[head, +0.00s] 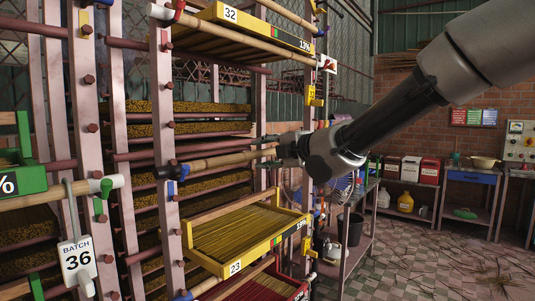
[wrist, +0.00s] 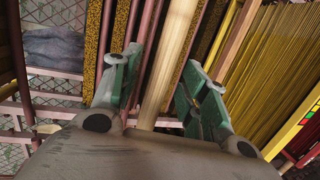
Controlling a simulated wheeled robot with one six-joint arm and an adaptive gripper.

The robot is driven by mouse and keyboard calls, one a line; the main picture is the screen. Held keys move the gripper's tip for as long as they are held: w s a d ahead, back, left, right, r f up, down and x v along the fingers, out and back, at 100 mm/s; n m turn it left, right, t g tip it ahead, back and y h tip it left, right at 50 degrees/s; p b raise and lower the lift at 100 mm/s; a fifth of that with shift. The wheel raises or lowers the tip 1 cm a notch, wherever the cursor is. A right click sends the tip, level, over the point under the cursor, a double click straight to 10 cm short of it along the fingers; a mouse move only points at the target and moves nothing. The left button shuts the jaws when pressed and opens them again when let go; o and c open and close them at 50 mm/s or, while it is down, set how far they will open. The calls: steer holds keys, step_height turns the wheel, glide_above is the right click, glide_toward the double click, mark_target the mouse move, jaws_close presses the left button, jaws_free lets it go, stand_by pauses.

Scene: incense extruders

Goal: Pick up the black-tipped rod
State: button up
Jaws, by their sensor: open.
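The black-tipped rod (head: 222,160) is a pale wooden bar lying across the rack, with its black end (head: 163,173) sticking out past the front post at left. My gripper (head: 272,152) is at the rod's right end, with its fingers open. In the wrist view the rod (wrist: 175,55) runs between the two open green-padded fingers (wrist: 155,75), with a gap visible on each side. The rod's near end is hidden behind the gripper body, so I cannot tell whether it touches there.
A yellow tray 23 (head: 215,268) of incense sticks sits just below the rod, and tray 32 (head: 225,14) is above. Rack posts (head: 165,130) stand close around. A white-tipped rod (head: 60,193) is at left.

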steer(key=shift+w+a+f, duration=0.1)
steer(key=shift+w+a, duration=0.2)
steer(key=shift+c, duration=0.3)
jaws_close()
